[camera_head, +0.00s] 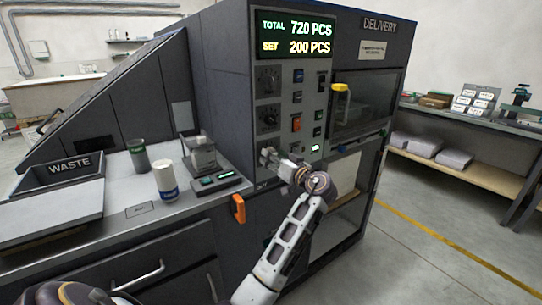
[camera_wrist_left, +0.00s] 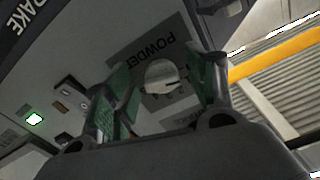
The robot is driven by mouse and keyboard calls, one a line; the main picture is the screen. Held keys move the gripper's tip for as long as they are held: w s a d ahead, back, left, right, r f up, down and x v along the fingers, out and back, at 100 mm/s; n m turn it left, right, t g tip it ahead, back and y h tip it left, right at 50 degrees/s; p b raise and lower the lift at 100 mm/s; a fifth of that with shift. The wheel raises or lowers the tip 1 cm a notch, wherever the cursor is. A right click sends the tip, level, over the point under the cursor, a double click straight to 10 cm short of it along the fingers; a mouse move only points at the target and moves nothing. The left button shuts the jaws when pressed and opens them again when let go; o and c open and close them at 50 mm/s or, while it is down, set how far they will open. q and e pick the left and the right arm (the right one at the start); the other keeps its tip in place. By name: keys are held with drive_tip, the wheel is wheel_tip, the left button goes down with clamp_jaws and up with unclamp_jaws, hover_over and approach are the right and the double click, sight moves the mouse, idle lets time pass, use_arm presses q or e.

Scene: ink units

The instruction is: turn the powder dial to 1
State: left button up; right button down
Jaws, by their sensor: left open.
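In the left wrist view, the pale round powder dial (camera_wrist_left: 161,74) sits on a grey plate labelled POWDER, seen upside down. The open fingers (camera_wrist_left: 168,72) with green pads stand on either side of the dial. A gap shows between the dial and each finger; I cannot tell how far off the panel they are. My right gripper is not in view.
Two other dark dials, an upper one (camera_head: 268,80) and a lower one (camera_head: 268,118), sit above my gripper. A yellow handle (camera_head: 341,88) sticks out farther right. An orange handle (camera_head: 238,208) is below left.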

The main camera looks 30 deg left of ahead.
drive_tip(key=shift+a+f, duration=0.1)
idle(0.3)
use_arm(q)
drive_tip(key=c, duration=1)
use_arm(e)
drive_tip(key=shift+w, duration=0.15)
use_arm(q)
drive_tip(key=shift+s+r+m+p, duration=0.1)
drive_tip(key=shift+r+m+p, duration=0.05)
drive_tip(key=shift+m+p, duration=2.65)
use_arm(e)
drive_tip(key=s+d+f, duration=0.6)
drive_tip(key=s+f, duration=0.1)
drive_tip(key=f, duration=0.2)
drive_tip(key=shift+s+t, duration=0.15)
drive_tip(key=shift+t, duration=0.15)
use_arm(q)
drive_tip(key=shift+m, duration=0.3)
